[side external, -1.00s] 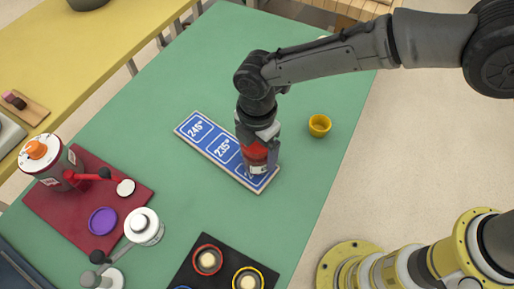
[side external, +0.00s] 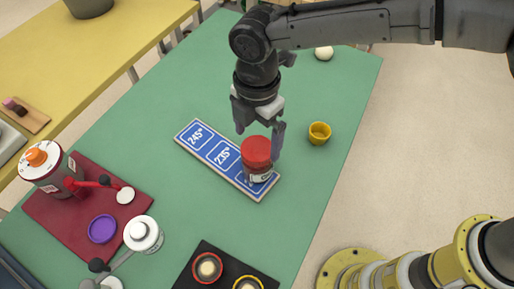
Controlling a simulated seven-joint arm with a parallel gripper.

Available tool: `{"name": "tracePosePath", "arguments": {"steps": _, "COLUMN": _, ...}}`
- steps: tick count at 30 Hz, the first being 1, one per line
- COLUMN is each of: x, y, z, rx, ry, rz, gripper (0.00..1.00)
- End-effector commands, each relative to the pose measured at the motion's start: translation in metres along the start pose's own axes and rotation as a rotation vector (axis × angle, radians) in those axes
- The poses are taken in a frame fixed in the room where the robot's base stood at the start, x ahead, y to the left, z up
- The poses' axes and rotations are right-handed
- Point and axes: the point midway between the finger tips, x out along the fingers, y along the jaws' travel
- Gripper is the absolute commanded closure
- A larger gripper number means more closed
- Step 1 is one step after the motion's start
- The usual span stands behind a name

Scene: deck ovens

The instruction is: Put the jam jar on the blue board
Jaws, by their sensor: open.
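The jam jar (side external: 257,154), with a red lid and a pale label, stands upright on the blue board (side external: 209,150), at the board's lower right end. The board is marked with numbers; "245" and "235" can be read, and the jar covers the marking at its end. My gripper (side external: 258,140) is open just above the jar, its fingers spread to either side of the lid. Whether a finger still touches the lid cannot be told.
A yellow cup (side external: 319,132) stands right of the board. A dark red mat (side external: 62,221) with a purple disc (side external: 102,229) lies at left. A white canister (side external: 143,234) and black tray (side external: 207,249) are in front. A white ball (side external: 324,53) lies at the back.

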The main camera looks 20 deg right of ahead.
Motion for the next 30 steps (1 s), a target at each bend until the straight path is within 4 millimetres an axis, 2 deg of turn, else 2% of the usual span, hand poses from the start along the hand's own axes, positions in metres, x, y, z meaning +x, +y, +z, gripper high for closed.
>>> {"name": "tracePosePath", "arguments": {"steps": 1, "x": -0.01, "y": 0.001, "z": 0.0, "rx": 0.0, "ry": 0.002, "rz": 0.005, "gripper": 0.0}}
{"name": "tracePosePath", "arguments": {"steps": 6, "x": -0.03, "y": 0.001, "z": 0.0, "rx": 0.0, "ry": 0.001, "rz": 0.003, "gripper": 0.0}}
{"name": "tracePosePath", "arguments": {"steps": 17, "x": -0.038, "y": 0.0, "z": 0.0, "rx": 0.001, "ry": 0.0, "rz": 0.001, "gripper": 0.0}}
{"name": "tracePosePath", "arguments": {"steps": 20, "x": -0.045, "y": -0.002, "z": 0.009, "rx": 0.034, "ry": 0.003, "rz": 0.01, "gripper": 0.0}}
{"name": "tracePosePath", "arguments": {"steps": 23, "x": -0.066, "y": -0.01, "z": 0.037, "rx": 0.147, "ry": 0.013, "rz": 0.038, "gripper": 0.0}}
{"name": "tracePosePath", "arguments": {"steps": 26, "x": -0.097, "y": -0.031, "z": 0.082, "rx": 0.339, "ry": 0.03, "rz": 0.082, "gripper": 0.0}}
{"name": "tracePosePath", "arguments": {"steps": 30, "x": -0.135, "y": -0.079, "z": 0.146, "rx": 0.66, "ry": 0.061, "rz": 0.154, "gripper": 0.0}}
